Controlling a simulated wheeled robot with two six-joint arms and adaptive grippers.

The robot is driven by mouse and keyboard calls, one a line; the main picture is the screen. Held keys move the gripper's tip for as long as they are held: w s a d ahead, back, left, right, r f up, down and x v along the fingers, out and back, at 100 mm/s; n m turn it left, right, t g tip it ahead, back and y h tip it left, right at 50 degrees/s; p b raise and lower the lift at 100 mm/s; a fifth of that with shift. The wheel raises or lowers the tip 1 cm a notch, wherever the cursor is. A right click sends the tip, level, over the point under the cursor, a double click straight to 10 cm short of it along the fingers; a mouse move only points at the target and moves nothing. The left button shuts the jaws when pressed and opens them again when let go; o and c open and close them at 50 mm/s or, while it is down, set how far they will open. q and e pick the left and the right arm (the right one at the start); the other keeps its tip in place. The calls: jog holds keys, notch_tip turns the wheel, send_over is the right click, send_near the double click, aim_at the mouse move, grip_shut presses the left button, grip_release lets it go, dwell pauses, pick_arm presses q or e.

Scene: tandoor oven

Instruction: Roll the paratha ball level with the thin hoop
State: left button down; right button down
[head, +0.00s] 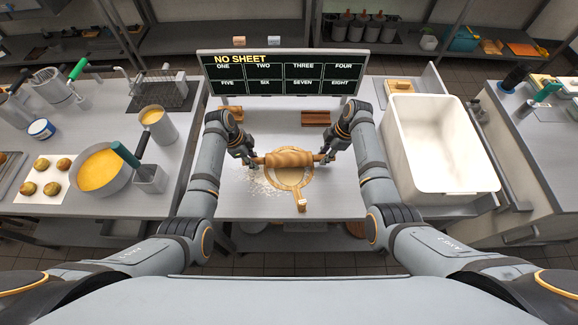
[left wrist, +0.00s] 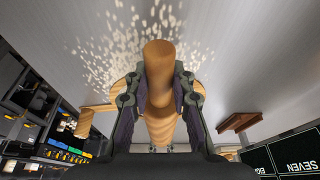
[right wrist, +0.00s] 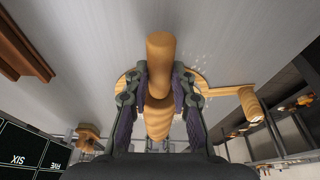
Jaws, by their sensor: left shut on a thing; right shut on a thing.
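A wooden rolling pin (head: 289,158) lies level from left to right over a round wooden hoop with a handle (head: 299,187). My left gripper (head: 252,161) is shut on the pin's left handle, which sits between its fingers in the left wrist view (left wrist: 159,75). My right gripper (head: 327,158) is shut on the right handle, also held between the fingers in the right wrist view (right wrist: 160,75). Pale dough or board shows inside the hoop below the pin; I cannot tell which.
White flour (head: 262,183) is scattered on the table left of the hoop. A menu board (head: 283,75) reading NO SHEET stands behind. Brown wooden racks (head: 316,118) stand at the back. A white bin (head: 437,145) is at the right; a pot of yellow liquid (head: 99,171) is at the left.

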pick_arm(q)
jog(key=shift+w+d+r+m, duration=0.1)
jog(key=shift+w+d+m, duration=0.1)
jog(key=shift+w+m, duration=0.25)
pick_arm(e)
jog(key=shift+s+a+m, duration=0.25)
jog(key=shift+s+m, duration=0.15)
jog(key=shift+s, duration=0.05)
pick_arm(q)
jog(key=shift+f, duration=0.35)
pick_arm(e)
jog(key=shift+f, duration=0.25)
pick_arm(q)
jog(key=shift+f, duration=0.3)
pick_arm(e)
jog(key=shift+w+f, duration=0.1)
jog(key=shift+f, duration=0.15)
pick_arm(q)
jog(key=c, duration=1.4)
grip_release()
jog(key=o, duration=0.3)
jog(key=shift+s+a, duration=0.1)
jog(key=shift+a, duration=0.05)
pick_arm(e)
jog(key=shift+d, duration=0.15)
